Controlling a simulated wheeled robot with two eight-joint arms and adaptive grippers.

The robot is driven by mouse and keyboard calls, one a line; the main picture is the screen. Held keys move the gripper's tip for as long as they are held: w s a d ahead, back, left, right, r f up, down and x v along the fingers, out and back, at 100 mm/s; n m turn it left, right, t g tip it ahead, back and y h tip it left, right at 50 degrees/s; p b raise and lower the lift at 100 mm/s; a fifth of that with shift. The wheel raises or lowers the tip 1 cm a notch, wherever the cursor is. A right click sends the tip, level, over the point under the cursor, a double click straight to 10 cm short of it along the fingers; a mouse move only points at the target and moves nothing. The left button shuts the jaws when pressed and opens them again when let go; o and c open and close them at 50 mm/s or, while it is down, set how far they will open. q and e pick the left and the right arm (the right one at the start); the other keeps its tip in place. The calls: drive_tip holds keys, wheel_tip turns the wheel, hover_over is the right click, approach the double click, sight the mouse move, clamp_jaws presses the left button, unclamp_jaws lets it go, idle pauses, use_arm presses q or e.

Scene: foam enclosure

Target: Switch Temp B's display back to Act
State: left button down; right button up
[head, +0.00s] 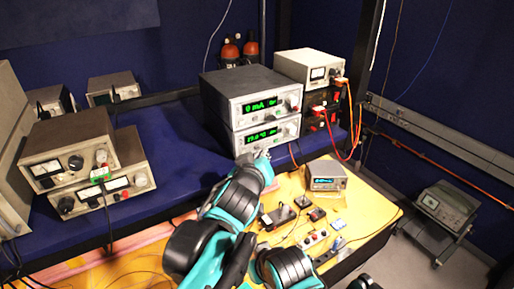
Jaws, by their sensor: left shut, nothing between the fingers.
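Two grey instruments with green displays are stacked on the blue shelf. The upper unit (252,84) reads about "0 mA". The lower unit (240,139) shows a temperature, about 19 °C, with small characters at the display's right end that are too small to read. I cannot read a Temp B label on either. My left gripper (263,154) is shut and empty, just below and in front of the lower unit's front panel. Whether it touches the panel I cannot tell. My right gripper does not show.
A small meter (325,176) and several small boxes and cables lie on the yellow bench top (350,215). A beige supply (308,66) with orange-red leads stands right of the stack. Analog meter units (70,148) stand at the left. A wheeled cart (445,210) stands at the right.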

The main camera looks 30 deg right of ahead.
use_arm(q)
drive_tip(key=shift+w, duration=0.1)
idle(0.3)
drive_tip(key=shift+w, duration=0.4)
drive_tip(key=shift+w, duration=0.3)
idle(0.7)
drive_tip(key=shift+s, duration=0.8)
drive_tip(key=s, duration=0.5)
drive_tip(key=shift+d, duration=0.2)
